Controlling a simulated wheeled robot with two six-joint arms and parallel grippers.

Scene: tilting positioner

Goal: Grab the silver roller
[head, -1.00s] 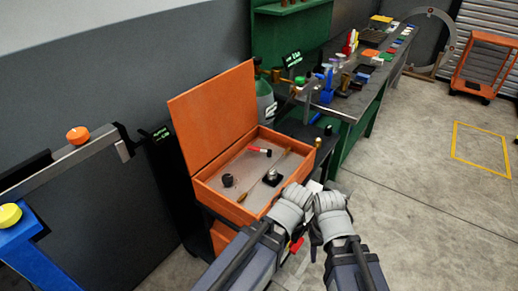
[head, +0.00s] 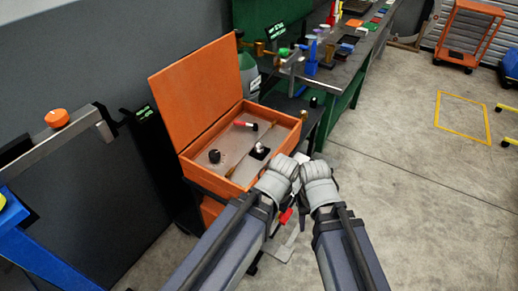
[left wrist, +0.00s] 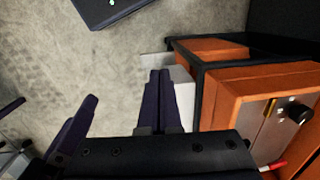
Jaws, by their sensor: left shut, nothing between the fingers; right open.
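A small silver piece (head: 261,147) sits on a black square base in the open orange toolbox (head: 184,165). It may be the silver roller, but it is too small to be sure. My left gripper shows in the left wrist view (left wrist: 166,74), fingers together and empty, over the floor beside the box's cart. In the head view my right gripper (head: 319,184) is beside my left wrist, just right of the box's front corner. Its fingertips are mostly hidden there. Dark fingers at the left of the left wrist view seem to be its spread jaws.
The box also holds a black knob (head: 214,156), a red-and-white tool (head: 247,125) and a brass rod. Its raised lid (head: 199,101) stands behind. A green workbench with several parts runs along the wall.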

